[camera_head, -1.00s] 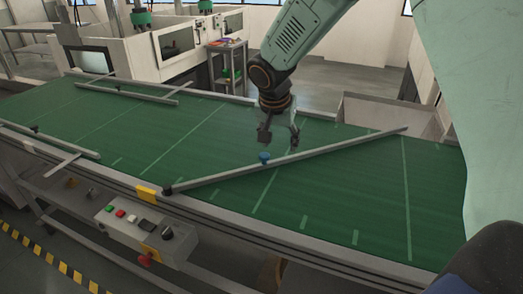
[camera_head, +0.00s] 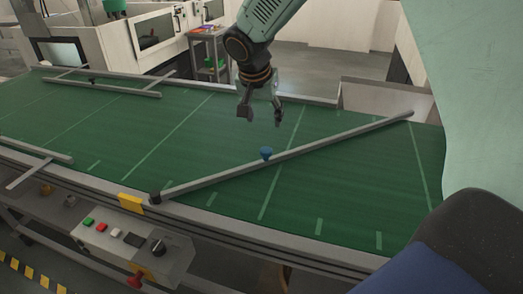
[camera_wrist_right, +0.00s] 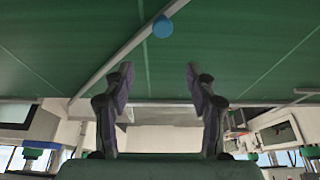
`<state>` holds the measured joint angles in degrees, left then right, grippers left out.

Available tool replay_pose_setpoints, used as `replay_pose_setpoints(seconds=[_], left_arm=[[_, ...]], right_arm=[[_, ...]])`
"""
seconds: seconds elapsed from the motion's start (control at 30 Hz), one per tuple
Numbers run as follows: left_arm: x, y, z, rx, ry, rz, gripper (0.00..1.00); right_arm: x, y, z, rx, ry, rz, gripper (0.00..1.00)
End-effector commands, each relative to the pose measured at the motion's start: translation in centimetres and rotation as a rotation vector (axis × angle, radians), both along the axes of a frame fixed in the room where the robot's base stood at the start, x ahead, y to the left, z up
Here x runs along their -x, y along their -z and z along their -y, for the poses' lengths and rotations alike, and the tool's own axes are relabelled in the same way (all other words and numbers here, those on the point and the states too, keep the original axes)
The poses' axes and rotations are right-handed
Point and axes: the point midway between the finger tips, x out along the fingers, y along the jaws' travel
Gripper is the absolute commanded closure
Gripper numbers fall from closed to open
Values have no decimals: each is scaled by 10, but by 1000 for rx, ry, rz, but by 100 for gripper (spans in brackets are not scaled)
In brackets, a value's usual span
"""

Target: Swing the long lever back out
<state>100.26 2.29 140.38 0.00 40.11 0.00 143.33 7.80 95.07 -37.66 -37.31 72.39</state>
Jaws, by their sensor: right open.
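The long lever (camera_head: 330,142) is a grey bar lying diagonally across the green conveyor belt (camera_head: 215,140). Its near end is at a dark pivot on the front rail, and its far end reaches the back right edge. A blue knob (camera_head: 266,154) stands up from the bar; it also shows in the right wrist view (camera_wrist_right: 162,27). My right gripper (camera_head: 262,116) is open and empty, above the belt just behind the knob and apart from it. In the right wrist view the knob lies beyond the spread fingers (camera_wrist_right: 160,72). My left gripper is not in view.
A control box (camera_head: 130,245) with coloured buttons and a dark knob hangs at the front rail. Shorter grey bars (camera_head: 105,88) lie at the belt's left. A grey bin (camera_head: 385,95) stands behind the belt. Belt around the lever is clear.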

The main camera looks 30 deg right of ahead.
Motion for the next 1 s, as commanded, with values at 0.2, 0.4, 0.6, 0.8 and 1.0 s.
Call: replay_pose_setpoints(seconds=[0.2, 0.4, 0.6, 0.8, 1.0], left_arm=[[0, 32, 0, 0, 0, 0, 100], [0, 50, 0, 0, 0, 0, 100], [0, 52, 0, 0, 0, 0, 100], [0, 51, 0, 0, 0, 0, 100], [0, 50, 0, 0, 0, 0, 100]], right_arm=[[3, 31, 0, -1, 0, 1, 43], [4, 49, 0, -1, 0, 1, 43], [2, 56, 2, -1, 1, 0, 43], [-6, 82, 10, -2, 1, -2, 43], [-15, 108, 19, -1, 1, 0, 43]])
